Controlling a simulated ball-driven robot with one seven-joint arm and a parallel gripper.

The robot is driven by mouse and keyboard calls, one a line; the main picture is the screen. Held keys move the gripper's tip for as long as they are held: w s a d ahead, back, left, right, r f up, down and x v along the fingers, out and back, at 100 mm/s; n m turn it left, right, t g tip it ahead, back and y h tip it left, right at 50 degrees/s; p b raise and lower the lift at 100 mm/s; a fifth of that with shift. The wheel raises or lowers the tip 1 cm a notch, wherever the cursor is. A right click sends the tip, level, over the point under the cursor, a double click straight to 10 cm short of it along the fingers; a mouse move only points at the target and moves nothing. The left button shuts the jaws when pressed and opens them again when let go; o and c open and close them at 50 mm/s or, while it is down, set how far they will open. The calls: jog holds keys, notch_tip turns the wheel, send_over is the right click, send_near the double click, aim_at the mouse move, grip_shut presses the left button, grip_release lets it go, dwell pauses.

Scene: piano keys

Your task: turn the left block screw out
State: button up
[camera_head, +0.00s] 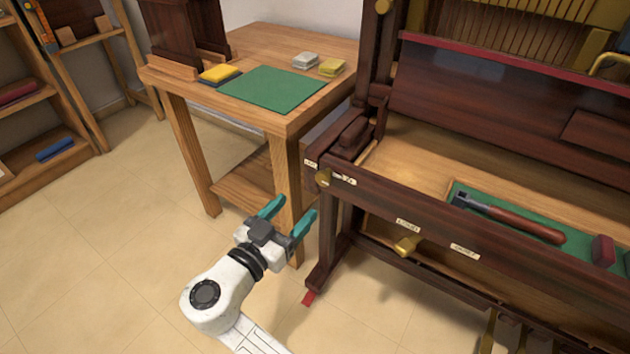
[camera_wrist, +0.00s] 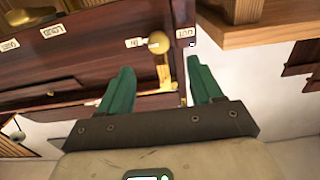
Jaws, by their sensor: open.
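The left block screw (camera_head: 323,177) is a round brass knob on the front rail at the left end of the dark wooden piano. Small white labels flank it, one (camera_wrist: 185,33) reading OUT. In the wrist view the knob (camera_wrist: 159,42) shows beyond my fingertips, roughly between them. My gripper (camera_head: 290,210) has two teal fingers, spread and empty. It is in front of and below the knob, apart from it. In the wrist view my gripper (camera_wrist: 157,64) points toward the rail, with nothing between the fingers.
A wooden table (camera_head: 240,106) with a green mat (camera_head: 271,88) stands left of the piano. A lower brass knob (camera_head: 407,245) sticks out below the rail. A wood-handled tool (camera_head: 512,219) lies inside the piano on green lining. Floor in front is clear.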

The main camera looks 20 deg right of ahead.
aim_at(321, 181)
jog(key=x, duration=0.9)
jog(key=shift+w+d+b, duration=0.2)
jog(key=shift+d+b, duration=0.1)
jog(key=shift+d, duration=0.05)
jog(key=shift+c, duration=0.2)
jog(key=c, duration=1)
